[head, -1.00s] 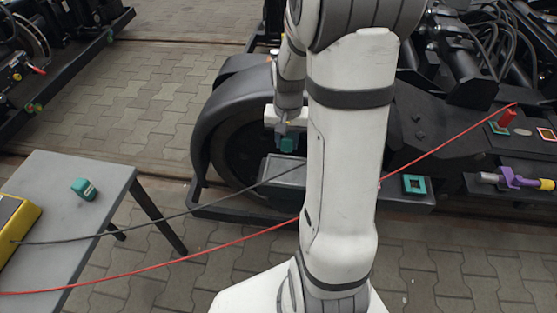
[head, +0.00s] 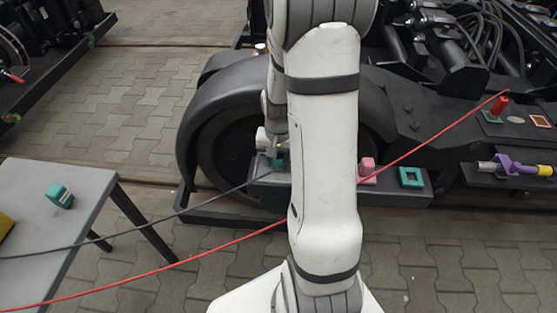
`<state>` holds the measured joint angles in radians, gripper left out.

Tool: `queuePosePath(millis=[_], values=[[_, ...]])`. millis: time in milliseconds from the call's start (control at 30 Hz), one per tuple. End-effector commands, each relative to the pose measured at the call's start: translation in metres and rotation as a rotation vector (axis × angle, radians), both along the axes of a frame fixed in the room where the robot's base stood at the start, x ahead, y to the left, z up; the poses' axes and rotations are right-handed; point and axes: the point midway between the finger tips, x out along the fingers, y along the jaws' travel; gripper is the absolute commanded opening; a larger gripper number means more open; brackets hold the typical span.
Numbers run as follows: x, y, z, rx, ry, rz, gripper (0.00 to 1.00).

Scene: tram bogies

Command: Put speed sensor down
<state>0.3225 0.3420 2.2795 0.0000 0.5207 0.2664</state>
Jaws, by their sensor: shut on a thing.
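My gripper (head: 275,148) shows only in part, to the left of my forearm, pointing down. It is shut on a small teal block (head: 278,163), which seems to be the speed sensor. The block is low at the left part of the grey ledge (head: 262,187) in front of the bogie wheel. Whether it touches the ledge I cannot tell. My arm hides part of the ledge and the view around the gripper.
A pink block (head: 367,169) and a teal square frame (head: 411,177) are on the ledge to the right. Another teal block (head: 59,195) lies on the grey table (head: 85,215). A black cable (head: 180,212) and a red cable (head: 170,262) cross the view.

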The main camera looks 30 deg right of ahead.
Motion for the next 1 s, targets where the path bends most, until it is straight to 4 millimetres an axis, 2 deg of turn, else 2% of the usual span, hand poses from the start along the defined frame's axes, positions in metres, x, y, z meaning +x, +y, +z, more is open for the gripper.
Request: queuePosePath(millis=[167, 200, 433, 667, 767, 867, 1000], values=[[0.0, 0.0, -0.004, 0.0, 0.0, -0.001, 0.0], [0.0, 0.0, -0.003, 0.0, 0.0, -0.001, 0.34], [0.0, -0.001, -0.002, 0.0, 0.0, -0.001, 0.52], [0.0, -0.001, -0.002, 0.0, 0.0, -0.002, 0.52], [0.0, -0.001, 0.005, 0.0, -0.002, -0.002, 0.52], [0.001, -0.001, 0.021, -0.001, -0.004, -0.002, 0.52], [0.001, -0.002, 0.052, -0.003, -0.006, -0.002, 0.52]])
